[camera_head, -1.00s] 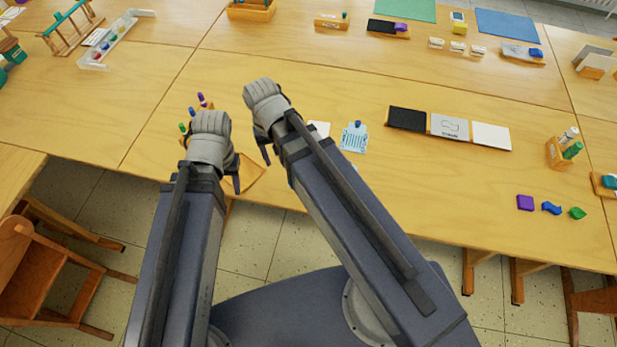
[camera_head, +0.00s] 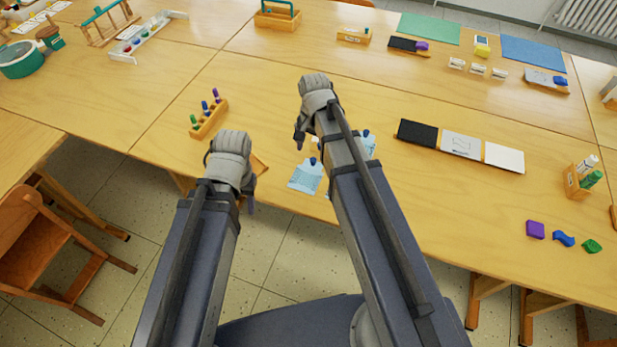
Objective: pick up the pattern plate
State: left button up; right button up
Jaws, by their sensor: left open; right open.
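A row of three flat pieces lies on the table right of my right gripper: a black one (camera_head: 417,132), a pale grey plate with a dark line drawing (camera_head: 461,145), and a plain white one (camera_head: 505,157). The grey one with the drawing looks like the pattern plate. My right gripper (camera_head: 300,132) is open and empty over the table, well left of the row. My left gripper (camera_head: 249,196) is open near the table's front edge, farther left. Its fingers are partly hidden behind its wrist.
A pale blue card (camera_head: 305,178) lies between my arms; another (camera_head: 369,143) is partly behind my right arm. A wooden stand with coloured pegs (camera_head: 208,119) is behind my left gripper. A bottle holder (camera_head: 578,182) and small coloured pieces (camera_head: 536,230) are at right.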

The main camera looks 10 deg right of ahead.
aim_at(313, 159)
jog(key=f+b, duration=0.5)
jog(key=shift+w+d+f, duration=0.1)
jog(key=shift+w+f, duration=0.1)
jog(key=shift+w, duration=0.15)
jog(key=shift+r, duration=0.1)
jog(key=shift+c, duration=0.4)
jog(key=c, duration=1.1)
jog(key=shift+r, duration=0.1)
